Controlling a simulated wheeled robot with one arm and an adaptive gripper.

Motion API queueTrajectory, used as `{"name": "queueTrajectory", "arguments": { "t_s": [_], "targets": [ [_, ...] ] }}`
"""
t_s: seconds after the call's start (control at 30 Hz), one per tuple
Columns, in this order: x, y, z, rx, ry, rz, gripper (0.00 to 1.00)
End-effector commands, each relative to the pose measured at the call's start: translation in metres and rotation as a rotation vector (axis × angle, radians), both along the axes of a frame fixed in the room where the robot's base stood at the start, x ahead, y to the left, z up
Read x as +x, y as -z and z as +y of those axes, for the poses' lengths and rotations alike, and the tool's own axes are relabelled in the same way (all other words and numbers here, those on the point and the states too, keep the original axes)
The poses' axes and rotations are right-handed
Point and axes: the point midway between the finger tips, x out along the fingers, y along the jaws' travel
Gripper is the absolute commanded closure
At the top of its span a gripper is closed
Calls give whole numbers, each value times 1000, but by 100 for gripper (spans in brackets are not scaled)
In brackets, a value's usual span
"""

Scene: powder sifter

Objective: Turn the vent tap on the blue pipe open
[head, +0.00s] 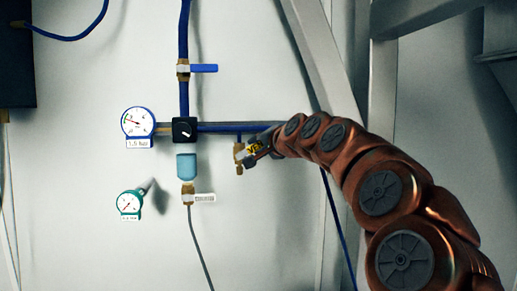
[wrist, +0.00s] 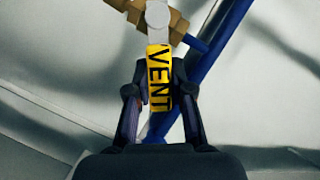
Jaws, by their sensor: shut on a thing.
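My gripper (wrist: 159,95) is shut on this handle, with one dark finger on each side. In the head view, my gripper (head: 262,146) reaches the handle from the right and partly hides it. How far the tap is turned is hard to tell.
A valve with a blue handle (head: 203,68) sits on the upright blue pipe. A gauge (head: 138,123), a black knob block (head: 184,130) and a white-handled valve (head: 203,197) are left of the tap. A grey slanted beam (head: 308,50) stands close above my arm.

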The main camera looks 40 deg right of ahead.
Motion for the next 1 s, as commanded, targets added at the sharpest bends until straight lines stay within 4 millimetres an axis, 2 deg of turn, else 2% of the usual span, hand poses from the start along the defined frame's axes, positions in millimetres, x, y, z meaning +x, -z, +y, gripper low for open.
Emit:
{"name": "queueTrajectory", "arguments": {
  "t_s": [0.33, 0.37, 0.6, 1.0],
  "targets": [
    [0, -2, 0, -2, 1, -2, 100],
    [0, -2, 0, -2, 1, -2, 76],
    [0, -1, 0, -2, 1, -1, 52],
    [-5, -2, 1, -2, 1, -1, 52]
  ]
}}
